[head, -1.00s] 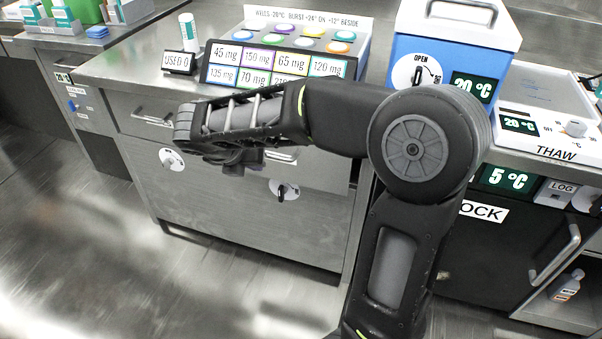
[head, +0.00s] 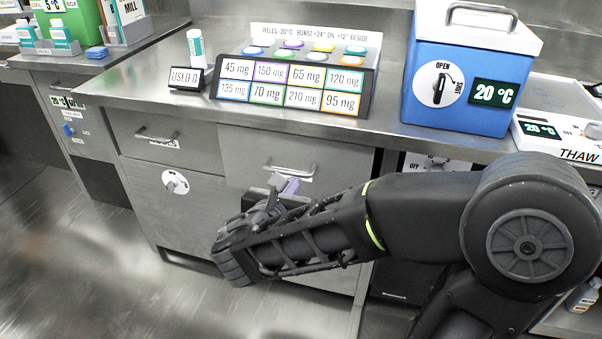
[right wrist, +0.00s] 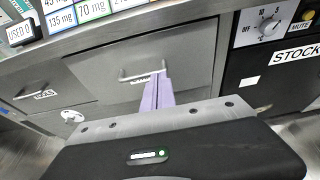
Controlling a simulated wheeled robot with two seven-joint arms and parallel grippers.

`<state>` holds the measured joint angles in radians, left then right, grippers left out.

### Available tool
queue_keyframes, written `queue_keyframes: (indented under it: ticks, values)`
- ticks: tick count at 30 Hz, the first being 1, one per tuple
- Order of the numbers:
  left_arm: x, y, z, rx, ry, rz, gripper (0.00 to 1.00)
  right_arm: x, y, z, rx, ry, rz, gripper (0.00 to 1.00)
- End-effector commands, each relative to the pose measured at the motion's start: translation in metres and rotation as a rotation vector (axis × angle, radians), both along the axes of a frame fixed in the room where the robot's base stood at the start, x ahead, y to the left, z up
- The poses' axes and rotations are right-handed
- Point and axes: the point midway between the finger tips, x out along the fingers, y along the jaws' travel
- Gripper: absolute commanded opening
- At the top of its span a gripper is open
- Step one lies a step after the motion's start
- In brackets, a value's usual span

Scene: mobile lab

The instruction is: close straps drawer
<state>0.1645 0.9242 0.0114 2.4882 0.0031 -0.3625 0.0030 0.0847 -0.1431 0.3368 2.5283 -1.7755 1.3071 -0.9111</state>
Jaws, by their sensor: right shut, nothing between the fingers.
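Two drawers sit side by side under the counter. The right drawer (head: 250,155) has a bar handle (head: 288,172) with a small label whose text I cannot read. Its front looks flush or nearly flush with the cabinet; I cannot tell whether a small gap is left. The drawer also shows in the right wrist view (right wrist: 190,60). The left drawer (head: 125,130) looks shut. My right gripper (head: 291,187) is shut and empty, its purple fingertips just below the right drawer's handle. In the right wrist view the fingertips (right wrist: 158,90) point at the drawer front; contact is unclear. My left gripper is out of view.
A dose rack (head: 290,85), a white bottle (head: 195,48) and a "USED" sign (head: 187,79) stand on the counter. A blue cooler (head: 455,95) stands to the right. A lower cabinet front with a round dial (head: 175,182) is below the drawers.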

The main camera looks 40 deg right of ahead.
Motion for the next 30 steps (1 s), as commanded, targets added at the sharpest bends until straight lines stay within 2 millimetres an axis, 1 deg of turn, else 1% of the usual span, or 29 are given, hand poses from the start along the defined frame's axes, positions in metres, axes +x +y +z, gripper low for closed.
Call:
queue_keyframes:
  ticks: [5, 8, 16, 21, 25, 30]
  values:
    - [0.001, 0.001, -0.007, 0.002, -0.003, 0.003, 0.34, 0.010, -0.016, -0.009, 0.000, 0.002, -0.004, 0.00]
    - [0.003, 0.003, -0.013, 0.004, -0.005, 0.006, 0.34, 0.019, -0.029, -0.014, 0.000, 0.002, -0.005, 0.00]
    - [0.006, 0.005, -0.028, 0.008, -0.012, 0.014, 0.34, 0.049, -0.073, -0.032, 0.001, 0.002, -0.005, 0.00]
    - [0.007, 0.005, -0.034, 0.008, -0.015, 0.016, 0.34, 0.064, -0.095, -0.031, -0.001, 0.001, -0.004, 0.00]
    - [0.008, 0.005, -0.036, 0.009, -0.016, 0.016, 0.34, 0.072, -0.104, -0.030, -0.001, 0.001, -0.002, 0.00]
    - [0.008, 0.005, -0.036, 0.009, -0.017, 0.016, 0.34, 0.075, -0.108, -0.029, 0.000, 0.002, 0.001, 0.00]
